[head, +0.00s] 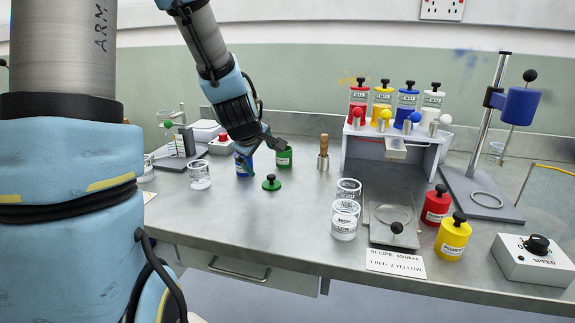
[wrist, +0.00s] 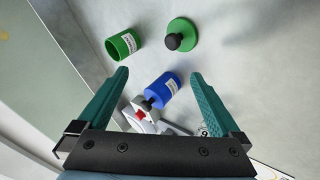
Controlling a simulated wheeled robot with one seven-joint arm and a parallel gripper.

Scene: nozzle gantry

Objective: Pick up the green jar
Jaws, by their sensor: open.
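The green jar (head: 284,157) stands on the metal bench without its lid, against the back. In the wrist view the green jar (wrist: 122,43) shows its open rim and white label, beyond the left fingertip. A green lid with a black knob (head: 271,182) lies in front of it and also shows in the wrist view (wrist: 180,33). My gripper (head: 262,146) is open and empty above the bench by the jars. In the wrist view my gripper's fingers (wrist: 158,74) frame a blue jar (wrist: 165,88), not the green one.
The blue jar (head: 242,166) stands left of the green jar, partly hidden by my gripper. A glass beaker (head: 200,176) stands further left. A wooden-handled tool (head: 323,152) stands to the right, before the white dispenser rack (head: 432,160). Bare bench lies in front of the lid.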

